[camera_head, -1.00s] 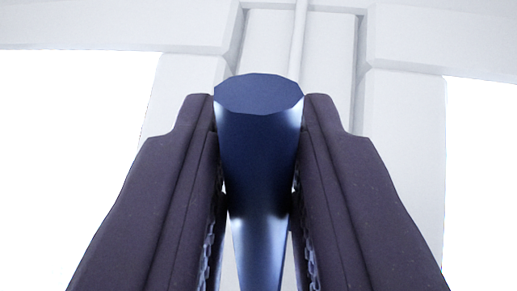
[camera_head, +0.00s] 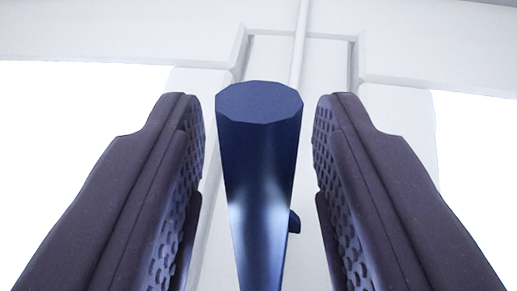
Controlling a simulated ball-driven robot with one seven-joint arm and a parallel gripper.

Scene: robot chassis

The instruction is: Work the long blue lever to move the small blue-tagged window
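The long blue lever (camera_head: 260,165) stands in the middle of the camera_head view, its flat many-sided end toward me and its shaft narrowing downward out of the frame. A small dark blue piece (camera_head: 294,221) shows at the right edge of its shaft. My gripper (camera_head: 260,112) is open, with one finger on each side of the lever. A clear gap shows between the lever and each finger, so neither touches it. The textured inner pads are visible. I cannot make out the small blue-tagged window in this view.
A white frame (camera_head: 395,120) with a recessed upright panel stands behind the lever. A thin white rod (camera_head: 299,45) runs up that panel. Bright blank areas lie to the left and right of the frame.

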